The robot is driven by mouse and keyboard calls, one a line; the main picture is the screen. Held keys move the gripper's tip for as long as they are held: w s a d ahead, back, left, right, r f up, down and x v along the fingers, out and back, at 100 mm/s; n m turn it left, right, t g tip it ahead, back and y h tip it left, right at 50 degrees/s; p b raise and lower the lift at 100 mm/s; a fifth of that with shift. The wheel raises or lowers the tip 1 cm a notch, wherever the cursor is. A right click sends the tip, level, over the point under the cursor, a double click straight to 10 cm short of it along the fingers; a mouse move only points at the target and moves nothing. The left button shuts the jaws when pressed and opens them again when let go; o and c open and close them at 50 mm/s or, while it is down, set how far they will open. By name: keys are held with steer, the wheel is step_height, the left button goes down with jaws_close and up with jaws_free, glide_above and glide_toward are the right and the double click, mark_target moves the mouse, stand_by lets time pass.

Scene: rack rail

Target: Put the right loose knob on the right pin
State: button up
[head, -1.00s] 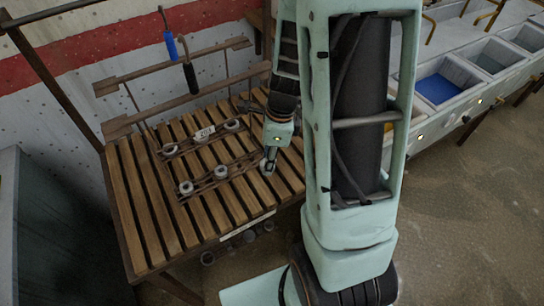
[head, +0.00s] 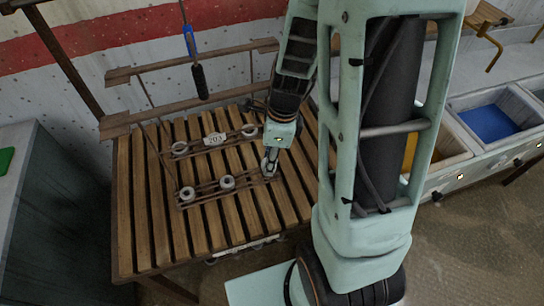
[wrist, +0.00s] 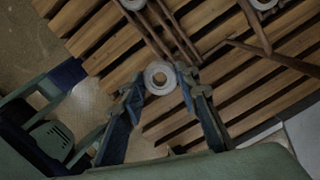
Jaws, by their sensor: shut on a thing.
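My gripper (head: 270,167) is at the right end of the front rail. It is shut on a pale ring-shaped knob, which shows between the fingertips in the wrist view (wrist: 160,77). I cannot tell whether this knob rests on something or is raised. Two similar knobs stand on the front rail, one at its left end (head: 188,195) and one in the middle (head: 227,182). Two more ring shapes are on the back rail, at left (head: 180,149) and right (head: 249,130). I cannot make out a bare pin; my gripper hides the front rail's right end.
The rails lie on a slatted wooden table (head: 150,240) with a label reading 203 (head: 214,139). A blue-and-black tool (head: 194,62) hangs above its back. A grey cabinet (head: 60,200) stands at left, and bins with a blue one (head: 488,122) are at right.

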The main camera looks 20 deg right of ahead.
steer(key=shift+w, duration=0.15)
steer(key=shift+f, duration=0.1)
steer(key=shift+w+f+b, duration=1.35)
steer(key=shift+w+b, duration=0.1)
steer(key=shift+f+b, duration=0.45)
steer(key=shift+f, duration=0.3)
steer(key=shift+f, duration=0.15)
steer(key=shift+f+b, duration=1)
steer(key=shift+f, duration=0.3)
steer(key=o, duration=1.2)
